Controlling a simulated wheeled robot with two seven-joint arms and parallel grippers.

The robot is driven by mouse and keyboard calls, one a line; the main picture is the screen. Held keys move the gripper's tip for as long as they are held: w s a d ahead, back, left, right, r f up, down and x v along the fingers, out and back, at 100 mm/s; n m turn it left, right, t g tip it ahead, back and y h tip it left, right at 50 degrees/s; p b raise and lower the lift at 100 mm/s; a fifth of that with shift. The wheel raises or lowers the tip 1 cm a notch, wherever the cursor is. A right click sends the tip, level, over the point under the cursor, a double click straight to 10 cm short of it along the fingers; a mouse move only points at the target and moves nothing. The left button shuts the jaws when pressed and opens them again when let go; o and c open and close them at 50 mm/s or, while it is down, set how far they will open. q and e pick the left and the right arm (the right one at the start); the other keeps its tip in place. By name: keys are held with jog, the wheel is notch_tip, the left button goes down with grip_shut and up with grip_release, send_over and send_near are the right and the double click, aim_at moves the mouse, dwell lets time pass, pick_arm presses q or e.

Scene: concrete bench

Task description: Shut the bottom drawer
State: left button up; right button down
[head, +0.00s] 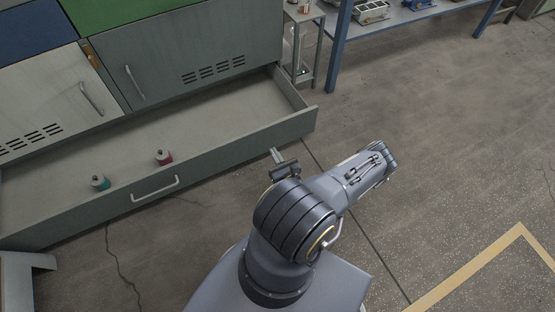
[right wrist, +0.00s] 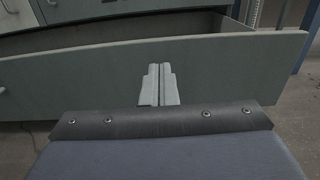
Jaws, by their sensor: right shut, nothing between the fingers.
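The bottom drawer (head: 225,147) of the grey cabinet is pulled far out, with a pale bar handle (head: 155,188) on its front. Its front panel also spans the right wrist view (right wrist: 90,72). My right gripper (head: 275,152) is shut and empty, in front of the right part of the drawer front. In the right wrist view its closed fingers (right wrist: 158,75) point at the panel; I cannot tell whether they touch it. My left gripper is not in view.
A small side stand (head: 305,45) and a blue-legged workbench (head: 340,45) are beyond the drawer's right end. The floor to the right is open.

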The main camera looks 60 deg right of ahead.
aim_at(261, 131)
jog(key=b+x, duration=0.2)
jog(key=x, duration=0.6)
jog(key=shift+w+f+b, duration=0.1)
jog(key=shift+f+b, duration=0.05)
jog(key=shift+b, duration=0.25)
jog(key=shift+w+d, duration=0.3)
jog(key=shift+w, duration=0.25)
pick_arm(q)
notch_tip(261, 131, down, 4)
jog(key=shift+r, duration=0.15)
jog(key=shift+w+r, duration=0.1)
pick_arm(e)
jog(key=shift+w+r, duration=0.1)
jog(key=shift+r, duration=0.1)
